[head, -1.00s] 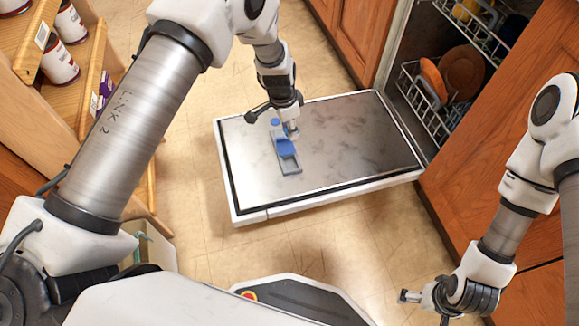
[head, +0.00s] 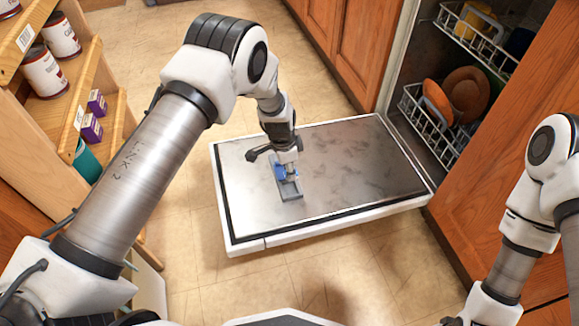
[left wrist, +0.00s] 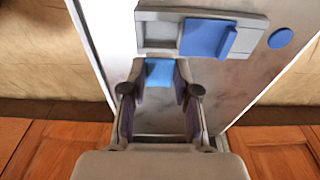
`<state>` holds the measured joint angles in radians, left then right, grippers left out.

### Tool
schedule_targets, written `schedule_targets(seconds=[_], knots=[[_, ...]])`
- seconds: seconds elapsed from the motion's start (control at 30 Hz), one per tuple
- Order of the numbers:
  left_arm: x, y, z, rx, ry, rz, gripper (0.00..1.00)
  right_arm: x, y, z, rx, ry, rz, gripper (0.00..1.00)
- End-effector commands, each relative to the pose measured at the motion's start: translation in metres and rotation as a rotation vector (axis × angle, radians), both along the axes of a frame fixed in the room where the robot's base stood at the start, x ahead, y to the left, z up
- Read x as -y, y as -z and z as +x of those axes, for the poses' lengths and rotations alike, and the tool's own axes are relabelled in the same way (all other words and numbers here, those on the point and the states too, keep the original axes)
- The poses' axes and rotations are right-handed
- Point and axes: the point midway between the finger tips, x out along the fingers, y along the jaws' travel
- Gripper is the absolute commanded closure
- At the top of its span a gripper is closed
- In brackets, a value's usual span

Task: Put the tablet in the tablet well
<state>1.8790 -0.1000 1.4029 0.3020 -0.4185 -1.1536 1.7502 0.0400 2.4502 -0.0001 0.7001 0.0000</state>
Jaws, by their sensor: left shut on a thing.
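My left gripper (left wrist: 159,95) is shut on a light blue tablet (left wrist: 159,72), seen between its fingertips in the left wrist view. In the head view the gripper (head: 289,170) points down over the grey dispenser (head: 291,193) on the open dishwasher door. The dispenser also shows in the left wrist view (left wrist: 256,19). Its tablet well (left wrist: 160,36) looks open and empty, with a darker blue lid (left wrist: 204,37) beside it. The tablet appears just short of the well in that view; its height above the door is unclear.
The dishwasher door (head: 365,165) is flat and otherwise clear. A round blue cap (left wrist: 280,38) sits beside the dispenser. Racks with brown dishes (head: 466,93) stand behind at right. Wooden cabinets (head: 335,40) flank the door. Shelves with cans (head: 47,72) stand at left.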

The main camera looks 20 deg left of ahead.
Motion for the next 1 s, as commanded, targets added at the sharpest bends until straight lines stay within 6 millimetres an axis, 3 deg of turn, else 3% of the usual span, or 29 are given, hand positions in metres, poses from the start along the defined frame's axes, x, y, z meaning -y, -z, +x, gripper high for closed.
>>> schedule_targets(seconds=[0.7, 1.0], knots=[[-0.002, 0.053, -0.001, 0.001, 0.0, 0.001, 0.92, 0.0, 0.026, 0.0, 0.0, 0.0, 0.0, 0.0], [-0.002, 0.056, -0.001, 0.001, 0.0, 0.0, 0.92, 0.0, 0.027, 0.0, 0.0, 0.0, 0.0, 0.0]])
